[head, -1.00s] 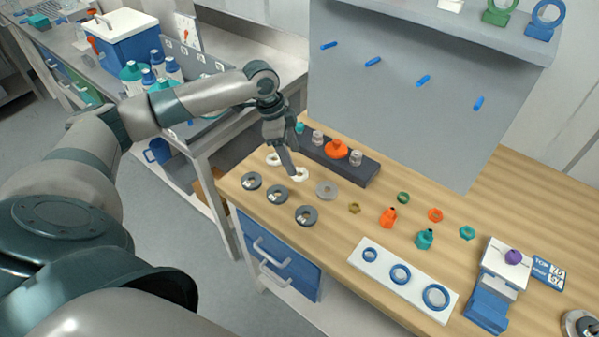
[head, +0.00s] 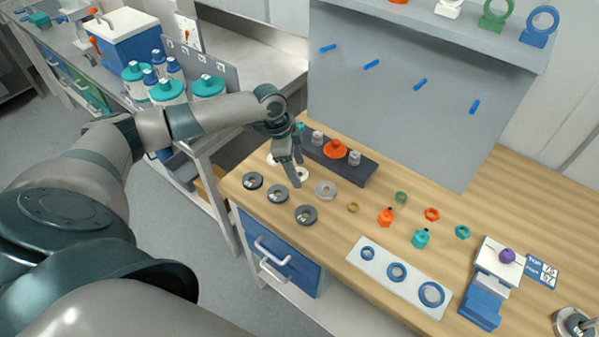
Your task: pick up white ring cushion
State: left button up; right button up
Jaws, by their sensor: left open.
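Two white ring cushions lie on the wooden bench. One white ring (head: 303,174) is at my left gripper (head: 294,176), which covers part of it. The other white ring (head: 271,159) lies behind and to the left, partly hidden by the gripper. My left gripper points down with its jaws open, its fingers at the nearer white ring. I cannot tell from this angle whether a finger touches it. My right gripper is not in view.
Dark ring cushions (head: 277,194) lie in front, and a grey ring (head: 326,190) lies to the right. A dark block (head: 356,171) holding an orange-capped vessel (head: 336,149) stands just behind. Small coloured nuts and bottles (head: 385,217) are further right.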

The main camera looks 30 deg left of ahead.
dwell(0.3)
pick_arm(q)
jog(key=c, duration=1.1)
jog(key=shift+r, duration=0.15)
jog(key=shift+r+b, duration=0.45)
jog(key=shift+r, duration=0.1)
notch_tip(320, 180, up, 2)
jog(key=shift+w+r+b, duration=0.1)
jog(key=shift+r+b, duration=0.15)
jog(key=shift+b, duration=0.35)
jog(key=w+d+r+b, duration=0.2)
jog(key=d+r, duration=0.5)
jog(key=d, duration=0.4)
jog(key=shift+d+b, duration=0.25)
jog(key=shift+b, duration=0.4)
jog(key=shift+w+r, duration=0.1)
jog(key=shift+r, duration=0.05)
